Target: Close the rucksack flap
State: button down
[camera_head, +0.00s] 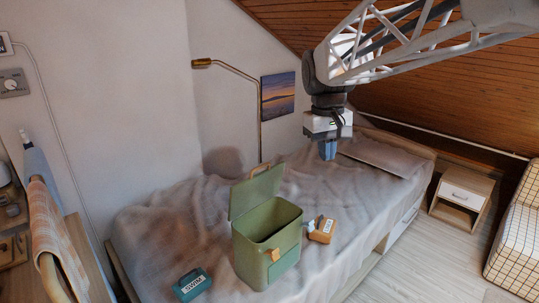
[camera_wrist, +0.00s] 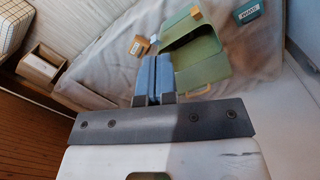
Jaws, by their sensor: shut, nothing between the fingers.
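A green rucksack (camera_head: 266,249) stands upright on the bed in the head view. Its flap (camera_head: 257,191) is raised on the far side, and the dark inside shows. A tan strap piece (camera_head: 275,254) is on its near face. In the wrist view the rucksack (camera_wrist: 195,45) is beyond my fingers, with the flap (camera_wrist: 228,70) spread towards the lower right. My gripper (camera_head: 328,151) hangs over the bed, behind and to the right of the rucksack, clear of it. Its blue fingers (camera_wrist: 153,80) are together with nothing between them.
An orange-tan box (camera_head: 322,231) with a label lies right of the rucksack, with a small white item (camera_head: 309,227) beside it. A teal labelled box (camera_head: 192,284) lies to the left. A brass lamp (camera_head: 258,105) stands by the wall. The bed's far right is free.

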jog(key=w+a+n, duration=0.1)
jog(key=w+a, duration=0.4)
jog(key=w, duration=0.5)
jog(key=n+g+h, duration=0.2)
jog(key=n, duration=0.1)
send_over(256, 176)
notch_tip(256, 176, down, 3)
jog(key=w+a+f+n+g, duration=0.1)
jog(key=w+a+f, duration=0.3)
jog(key=w+a, duration=0.2)
jog(key=shift+w+a+n, duration=0.2)
jog(key=shift+a+n, duration=0.1)
jog(key=shift+a, duration=0.25)
jog(key=shift+f, duration=0.15)
jog(key=shift+s+d+f, duration=0.85)
jog(key=shift+d+f, duration=0.1)
jog(key=shift+f, duration=0.85)
jog(key=shift+s+d+f, duration=0.85)
jog(key=shift+d+f, duration=0.05)
jog(key=shift+f, duration=0.85)
jog(key=shift+s+d+f, duration=0.85)
jog(key=shift+d+f, duration=0.1)
jog(key=shift+f, duration=0.85)
jog(key=shift+d, duration=0.1)
